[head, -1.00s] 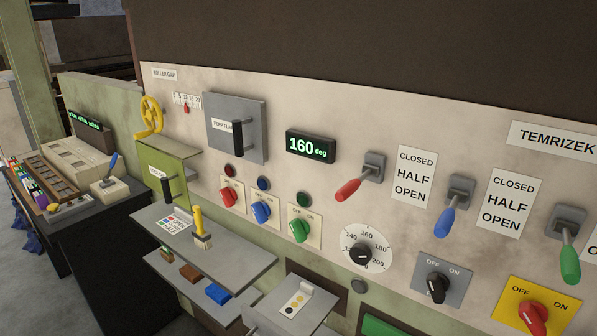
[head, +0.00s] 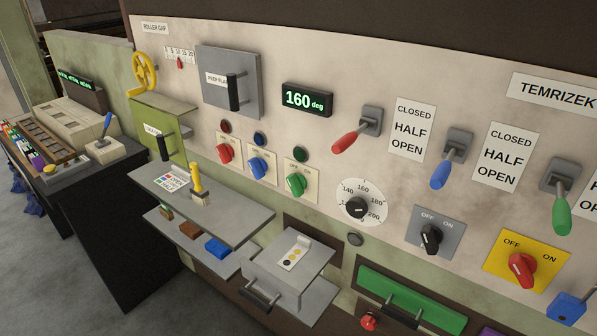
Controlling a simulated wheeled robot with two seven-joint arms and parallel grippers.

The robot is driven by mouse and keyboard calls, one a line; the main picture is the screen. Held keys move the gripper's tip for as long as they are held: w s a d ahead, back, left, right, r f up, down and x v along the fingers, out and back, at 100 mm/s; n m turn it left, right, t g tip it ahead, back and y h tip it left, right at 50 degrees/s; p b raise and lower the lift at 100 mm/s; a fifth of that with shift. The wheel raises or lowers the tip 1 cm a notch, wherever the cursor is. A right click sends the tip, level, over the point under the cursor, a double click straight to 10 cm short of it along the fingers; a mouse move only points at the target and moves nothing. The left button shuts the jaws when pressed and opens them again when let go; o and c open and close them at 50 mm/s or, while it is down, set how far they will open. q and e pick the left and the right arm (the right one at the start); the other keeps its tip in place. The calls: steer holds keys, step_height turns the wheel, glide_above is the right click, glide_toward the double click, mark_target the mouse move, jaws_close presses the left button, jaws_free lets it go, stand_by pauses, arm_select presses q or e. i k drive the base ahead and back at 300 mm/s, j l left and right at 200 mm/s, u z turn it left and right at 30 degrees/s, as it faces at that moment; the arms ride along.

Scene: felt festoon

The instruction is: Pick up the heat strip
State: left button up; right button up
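A small pale strip with a row of yellow and dark dots (head: 293,254) lies on top of a grey box at the lower middle of the head view. It is the thing here that looks most like the heat strip, but no label on it can be read. A small light block stands at its far end. Neither of my grippers is in view.
The grey box (head: 266,268) has a dark handle on its front. Left of it, a grey shelf (head: 235,218) holds a yellow-handled brush (head: 197,180); blue and brown blocks sit on a lower shelf. The panel carries levers, knobs and a 160 deg display (head: 306,100).

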mark_target(303, 245)
steer(key=z, duration=1.65)
steer(key=k+j, duration=0.9)
steer(key=j, duration=0.15)
